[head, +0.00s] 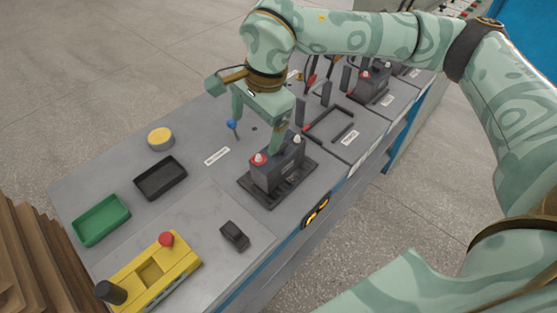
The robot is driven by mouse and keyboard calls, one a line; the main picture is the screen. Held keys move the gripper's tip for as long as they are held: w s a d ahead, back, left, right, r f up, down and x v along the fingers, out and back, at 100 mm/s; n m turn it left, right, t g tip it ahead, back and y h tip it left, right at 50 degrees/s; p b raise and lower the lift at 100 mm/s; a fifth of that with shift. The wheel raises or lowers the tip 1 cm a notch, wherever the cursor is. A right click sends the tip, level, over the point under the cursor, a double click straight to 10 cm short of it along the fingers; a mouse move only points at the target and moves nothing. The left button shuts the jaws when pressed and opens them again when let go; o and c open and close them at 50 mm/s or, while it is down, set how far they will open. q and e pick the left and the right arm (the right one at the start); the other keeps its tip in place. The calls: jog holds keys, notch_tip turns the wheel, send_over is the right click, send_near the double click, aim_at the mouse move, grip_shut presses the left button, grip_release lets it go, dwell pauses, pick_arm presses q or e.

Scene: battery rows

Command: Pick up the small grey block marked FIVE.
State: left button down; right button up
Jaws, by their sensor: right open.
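My right gripper (256,137) is open above the bench. One of its fingertips is close to a dark grey battery block (277,172) with a red and a white terminal; I cannot tell whether they touch. The other fingertip is near a blue-headed lever (232,125). The battery block stands upright in a black tray (252,192). A small dark block (234,235) lies on the bench nearer the front, apart from the gripper. I cannot read the word FIVE on any block. My left gripper is not in view.
A yellow box (190,262) with a red button, a green tray (101,220), a black tray (160,178) and a yellow-topped round tin (160,138) stand at the left. An empty frame (328,120) and another battery (372,82) lie farther back. The bench's right edge is close.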

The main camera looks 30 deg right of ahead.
jog(key=w+d+r+h, duration=0.2)
jog(key=d, duration=0.4)
jog(key=b, duration=0.3)
send_over(279, 159)
jog(key=w, duration=0.2)
jog(key=shift+m+t+h, duration=0.3)
jog(key=shift+m, duration=0.1)
jog(key=f, duration=0.6)
jog(key=d+f, duration=0.1)
jog(key=f, duration=0.2)
jog(key=shift+s+f, duration=0.2)
jog(key=shift+f, duration=0.2)
jog(key=f, duration=0.2)
jog(key=f+b, duration=0.1)
jog(key=f, duration=0.1)
jog(key=w+f+b, duration=0.1)
jog(key=f, duration=0.1)
jog(key=shift+d, duration=0.2)
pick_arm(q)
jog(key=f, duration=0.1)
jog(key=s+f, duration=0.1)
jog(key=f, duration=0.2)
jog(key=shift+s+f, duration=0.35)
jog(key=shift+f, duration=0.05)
pick_arm(e)
jog(key=shift+s+r, duration=0.1)
grip_shut()
jog(key=shift+r, duration=0.15)
